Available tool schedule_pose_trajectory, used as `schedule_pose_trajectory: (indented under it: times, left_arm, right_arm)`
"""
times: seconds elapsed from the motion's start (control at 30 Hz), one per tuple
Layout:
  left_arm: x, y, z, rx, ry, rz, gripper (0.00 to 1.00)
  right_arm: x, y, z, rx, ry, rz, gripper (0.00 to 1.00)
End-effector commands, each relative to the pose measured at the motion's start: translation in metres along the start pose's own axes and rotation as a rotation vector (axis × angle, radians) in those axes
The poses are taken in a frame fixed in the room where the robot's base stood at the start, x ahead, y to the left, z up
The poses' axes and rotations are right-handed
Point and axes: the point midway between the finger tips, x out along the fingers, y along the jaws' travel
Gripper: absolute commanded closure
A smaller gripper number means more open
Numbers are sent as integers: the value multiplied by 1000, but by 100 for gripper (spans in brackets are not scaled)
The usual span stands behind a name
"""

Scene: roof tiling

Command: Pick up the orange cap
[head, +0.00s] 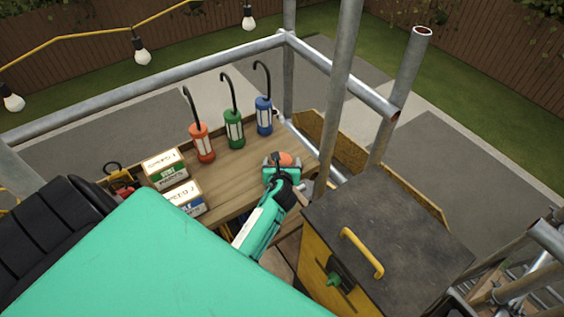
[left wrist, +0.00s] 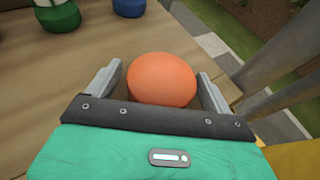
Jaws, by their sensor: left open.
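The orange cap (left wrist: 162,79) is round and smooth and sits on the wooden plank surface. It also shows in the head view (head: 284,158), partly covered by my gripper. My left gripper (left wrist: 158,84) is open, with one finger on each side of the cap. I cannot tell whether either finger touches it. In the head view my left gripper (head: 283,160) is at the right end of the planks. My right gripper is not in view.
Red (head: 202,143), green (head: 234,128) and blue (head: 264,116) lanterns with black hooks stand along the far plank edge. Two small boxes (head: 166,168) sit at left. A yellow and black cabinet (head: 390,240) stands close at right. Metal scaffold poles (head: 340,90) surround the platform.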

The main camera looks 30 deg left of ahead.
Motion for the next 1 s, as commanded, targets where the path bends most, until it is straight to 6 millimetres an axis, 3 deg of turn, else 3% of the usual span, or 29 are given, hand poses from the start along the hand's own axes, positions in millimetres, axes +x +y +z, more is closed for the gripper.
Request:
schedule_pose_trajectory:
  times: [0.13,0.17,0.4,0.77,1.0]
  left_arm:
    - [0,0,0,0,0,0,16]
    - [0,0,0,0,0,0,20]
    - [0,0,0,0,0,0,63]
    - [-1,0,2,0,-1,0,63]
    - [-10,0,26,1,-5,0,63]
  right_arm:
    - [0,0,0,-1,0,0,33]
    - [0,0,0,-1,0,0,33]
    - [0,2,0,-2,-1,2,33]
    - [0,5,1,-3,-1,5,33]
    - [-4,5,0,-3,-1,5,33]
